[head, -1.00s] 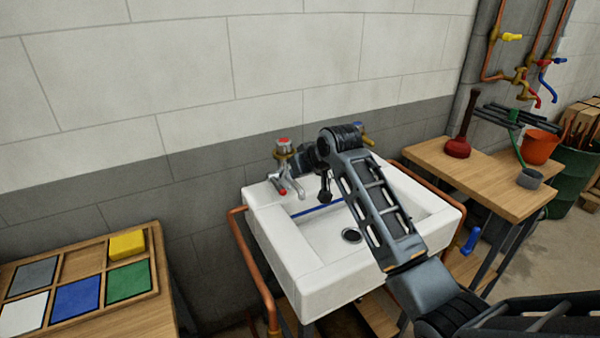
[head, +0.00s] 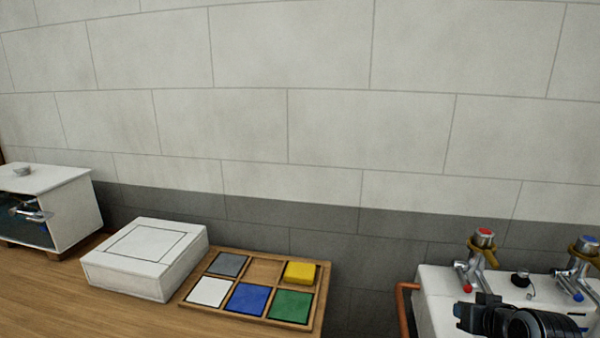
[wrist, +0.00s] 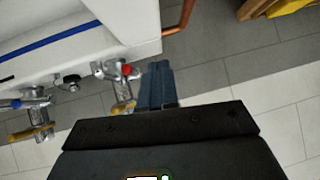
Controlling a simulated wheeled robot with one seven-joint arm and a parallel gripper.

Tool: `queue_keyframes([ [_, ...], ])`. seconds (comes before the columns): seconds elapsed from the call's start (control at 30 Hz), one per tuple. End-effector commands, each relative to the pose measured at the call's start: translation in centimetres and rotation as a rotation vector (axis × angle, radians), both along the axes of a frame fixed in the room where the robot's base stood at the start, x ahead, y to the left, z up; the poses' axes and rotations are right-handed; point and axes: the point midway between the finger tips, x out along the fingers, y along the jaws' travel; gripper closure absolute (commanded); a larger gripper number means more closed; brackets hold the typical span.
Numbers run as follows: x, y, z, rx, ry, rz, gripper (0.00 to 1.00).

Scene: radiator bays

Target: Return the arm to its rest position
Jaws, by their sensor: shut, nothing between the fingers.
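My gripper (wrist: 158,84) shows in the wrist view with its two fingers together and nothing between them. In the head view the end of my arm, with my gripper (head: 468,316), is at the lower right, in front of the white sink (head: 432,300). The red-marked tap (head: 481,246) stands on the sink just behind it. In the wrist view this tap (wrist: 120,88) lies to the left of the fingers; I cannot tell how close they are. The rest of my arm is out of the head view.
A wooden tray (head: 322,300) with coloured tiles and a yellow block (head: 300,272) is on the bench (head: 60,290). A white box (head: 150,258) and a white cabinet (head: 75,210) stand further left. A blue-marked tap (head: 584,262) and a copper pipe (head: 403,310) are by the sink.

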Motion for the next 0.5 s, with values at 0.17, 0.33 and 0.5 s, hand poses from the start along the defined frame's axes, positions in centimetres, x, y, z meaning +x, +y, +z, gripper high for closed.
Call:
queue_keyframes([
  [0.17, -5.0, 6.2, -3.8, 0.037, -0.066, 0.003, 1.0],
  [0.33, -10.6, 10.5, -5.8, 0.051, -0.121, -0.003, 1.0],
  [0.5, -16.9, 13.8, -6.7, 0.048, -0.167, -0.007, 1.0],
])
